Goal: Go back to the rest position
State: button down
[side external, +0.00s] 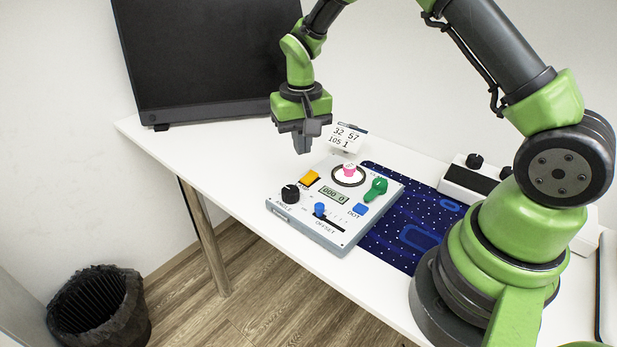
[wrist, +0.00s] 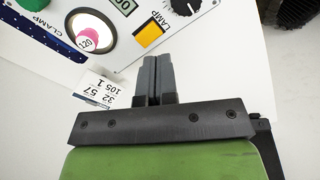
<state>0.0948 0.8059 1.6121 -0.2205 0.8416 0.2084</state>
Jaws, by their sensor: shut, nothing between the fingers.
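My gripper (side external: 302,143) is shut and empty, hanging above the white table behind the control box; its closed fingers (wrist: 158,68) also show in the wrist view. The grey control box (side external: 335,247) has a black angle knob (side external: 290,193), a yellow button (side external: 310,177), a small display (side external: 333,194), a blue offset slider (side external: 319,209), a blue dot button (side external: 360,209) and a green clamp handle (side external: 376,189). A pink piece (side external: 349,170) sits on the lit round plate inside a dark ring. The fingers touch none of these.
A card with numbers (side external: 346,138) stands behind the box. A black monitor (side external: 205,60) stands at the back left. A dark blue patterned mat (side external: 400,246) lies beside the box, and a white device with black knobs (side external: 466,178) is at right. A black bin (side external: 98,308) is on the floor.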

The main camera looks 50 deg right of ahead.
notch_tip(320, 180, up, 9)
jog(key=s+a+t, duration=0.2)
jog(key=s, duration=0.1)
jog(key=s+a+r+n+t+y, duration=0.1)
jog(key=s+a+r+t, duration=0.1)
jog(key=s+r, duration=0.3)
jog(key=s+a+r+n+t+y, duration=0.1)
jog(key=s+r, duration=0.5)
jog(key=s, duration=0.7)
jog(key=shift+a+t, duration=0.6)
jog(key=shift+t, duration=0.5)
